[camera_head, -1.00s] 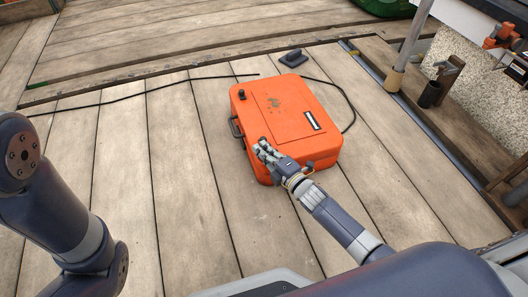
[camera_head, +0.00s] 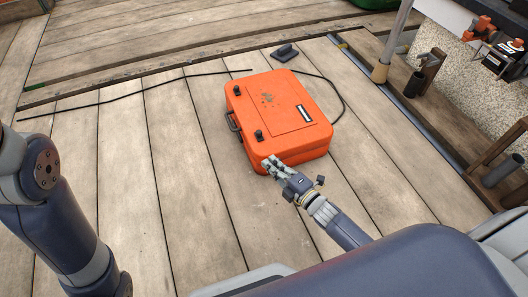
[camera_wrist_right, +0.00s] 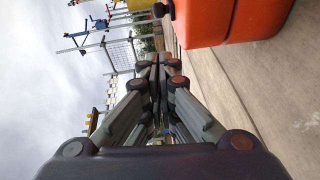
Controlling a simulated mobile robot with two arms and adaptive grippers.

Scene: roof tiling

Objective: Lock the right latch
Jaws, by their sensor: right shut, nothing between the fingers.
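An orange case (camera_head: 285,115) lies flat and closed on the wooden deck. Its carry handle (camera_head: 234,126) is on the left side. Two small black latches sit along that edge: one by the far corner (camera_head: 237,91) and one nearer to me (camera_head: 259,134). My right gripper (camera_head: 268,163) is shut and empty at the near corner of the case, just below the nearer latch; whether it touches the case I cannot tell. In the right wrist view the shut fingers (camera_wrist_right: 160,72) point away, with the orange case (camera_wrist_right: 228,18) beside them. My left gripper is out of view.
A black cable (camera_head: 140,91) runs along the deck behind the case. A dark flat tool (camera_head: 285,52) lies beyond it. A wooden ledge with a dark cup (camera_head: 414,84) borders the right side.

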